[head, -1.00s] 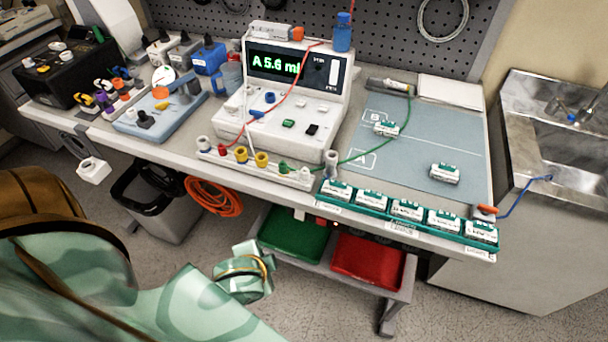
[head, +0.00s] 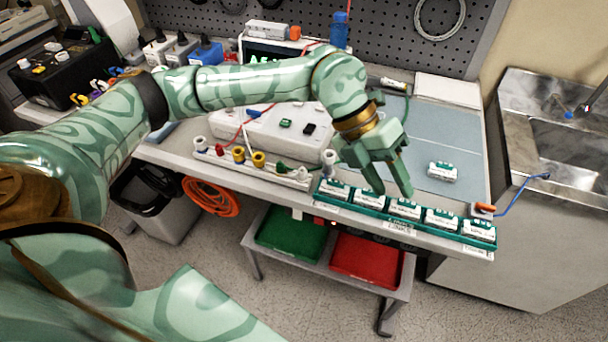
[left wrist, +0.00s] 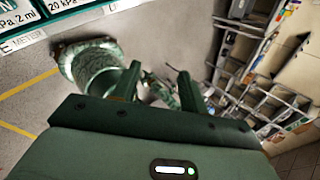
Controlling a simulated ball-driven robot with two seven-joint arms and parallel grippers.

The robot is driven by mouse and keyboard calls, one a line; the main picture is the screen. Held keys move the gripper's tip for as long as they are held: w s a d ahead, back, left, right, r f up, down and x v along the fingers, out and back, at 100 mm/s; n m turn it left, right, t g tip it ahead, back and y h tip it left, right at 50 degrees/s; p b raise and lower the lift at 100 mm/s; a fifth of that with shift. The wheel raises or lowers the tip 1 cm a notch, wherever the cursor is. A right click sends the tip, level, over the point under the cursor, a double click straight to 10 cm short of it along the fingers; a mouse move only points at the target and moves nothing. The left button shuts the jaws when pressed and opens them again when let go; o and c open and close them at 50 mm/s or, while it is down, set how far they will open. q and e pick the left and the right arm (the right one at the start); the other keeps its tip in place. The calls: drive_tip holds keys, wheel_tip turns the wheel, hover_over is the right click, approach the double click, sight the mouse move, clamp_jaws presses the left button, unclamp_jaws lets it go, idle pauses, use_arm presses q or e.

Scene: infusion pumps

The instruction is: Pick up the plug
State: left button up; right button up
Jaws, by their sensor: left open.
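Several plug-like parts show in the head view, and I cannot tell which one the task means. An orange plug (head: 484,210) with a blue lead lies at the right end of the green module tray. A green plug (head: 284,168) is on the white strip at the bench front, beside yellow ones. My left gripper (head: 393,193) is open and empty, pointing down over the module tray, left of the orange plug and apart from it. In the left wrist view its two fingers (left wrist: 158,72) stand apart with nothing between them.
The green tray (head: 361,211) holds several white modules along the bench's front edge. Another module (head: 442,171) lies on the grey-blue mat (head: 465,140). My left arm covers much of the pump (head: 270,125). A metal sink (head: 560,150) is at right.

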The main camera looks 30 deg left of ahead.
use_arm(q)
drive_tip(key=w+a+n+y, duration=0.2)
drive_tip(key=w+a+y, duration=0.15)
drive_tip(key=a, duration=0.45)
wheel_tip(320, 180, up, 4)
drive_tip(key=n+y, duration=0.4)
hover_over(303, 170)
drive_tip(key=shift+y, duration=0.35)
drive_tip(key=f, duration=0.3)
drive_tip(key=f+b, duration=0.1)
drive_tip(key=f, duration=0.2)
drive_tip(key=f+b, duration=0.1)
drive_tip(key=f, duration=0.3)
drive_tip(key=shift+w+a, duration=0.15)
drive_tip(key=shift+a, duration=0.15)
drive_tip(key=shift+t, duration=0.3)
drive_tip(key=f, duration=0.2)
drive_tip(key=f+b, duration=0.1)
drive_tip(key=f, duration=0.1)
drive_tip(key=f+b, duration=0.1)
drive_tip(key=f, duration=0.1)
drive_tip(key=shift+d+f, duration=0.1)
drive_tip(key=shift+d, duration=0.15)
clamp_jaws()
